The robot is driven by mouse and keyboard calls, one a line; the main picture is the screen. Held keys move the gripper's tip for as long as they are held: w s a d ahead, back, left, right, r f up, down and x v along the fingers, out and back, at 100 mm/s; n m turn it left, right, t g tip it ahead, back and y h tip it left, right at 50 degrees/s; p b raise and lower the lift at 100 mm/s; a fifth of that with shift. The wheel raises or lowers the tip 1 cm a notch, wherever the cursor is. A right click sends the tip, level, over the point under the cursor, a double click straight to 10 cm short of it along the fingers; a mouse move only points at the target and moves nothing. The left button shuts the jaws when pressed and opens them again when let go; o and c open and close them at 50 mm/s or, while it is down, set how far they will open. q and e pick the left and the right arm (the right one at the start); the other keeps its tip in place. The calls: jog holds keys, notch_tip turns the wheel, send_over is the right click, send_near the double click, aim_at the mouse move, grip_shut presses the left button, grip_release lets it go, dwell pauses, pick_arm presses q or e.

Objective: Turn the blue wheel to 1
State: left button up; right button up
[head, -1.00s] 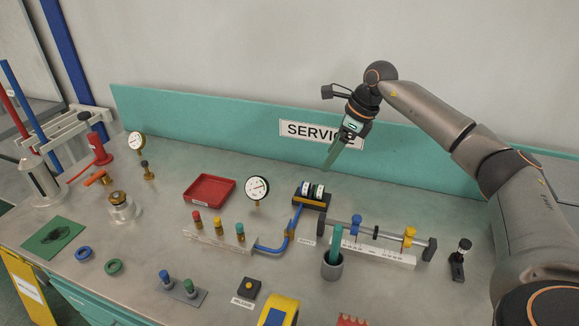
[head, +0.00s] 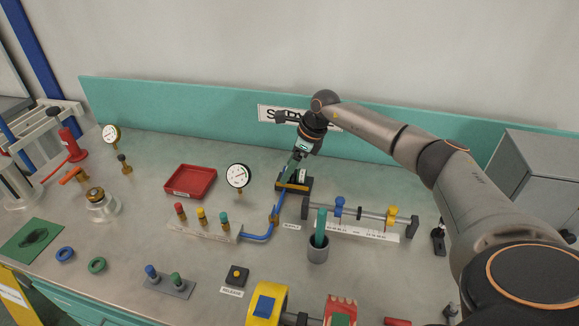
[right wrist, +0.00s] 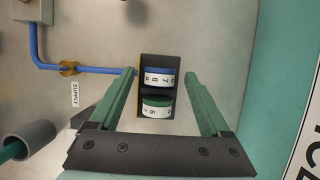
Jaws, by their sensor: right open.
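The blue wheel (right wrist: 160,77) sits in a black housing (right wrist: 146,61) above a green wheel (right wrist: 156,106) in the right wrist view. Both have white number bands; the blue one shows an 8 near its middle, the green one a 6. In the head view the housing (head: 305,185) stands at the back of the bench, its wheels largely hidden by my right gripper (head: 285,178). In the right wrist view the right gripper (right wrist: 160,76) is open, its green fingers either side of the housing, with gaps to the wheels. My left gripper is not in view.
A blue pipe (head: 258,238) with a brass fitting runs up to the housing. A dial gauge (head: 238,177) and red tray (head: 190,181) stand left. A rail with blue and yellow sliders (head: 365,213) and a grey cup (head: 318,249) are at right and front.

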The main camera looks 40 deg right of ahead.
jog(key=shift+f, duration=0.15)
jog(key=shift+c, duration=0.2)
grip_shut()
jog(key=shift+h+p, duration=0.3)
jog(key=shift+p, duration=0.05)
jog(key=shift+s+a+t+h, duration=0.15)
jog(key=shift+t+h, duration=0.35)
jog(key=shift+t, duration=0.1)
jog(key=shift+a+f+n+t+h, duration=0.15)
jog(key=shift+n+t+h, duration=0.15)
jog(key=shift+t+h, duration=0.5)
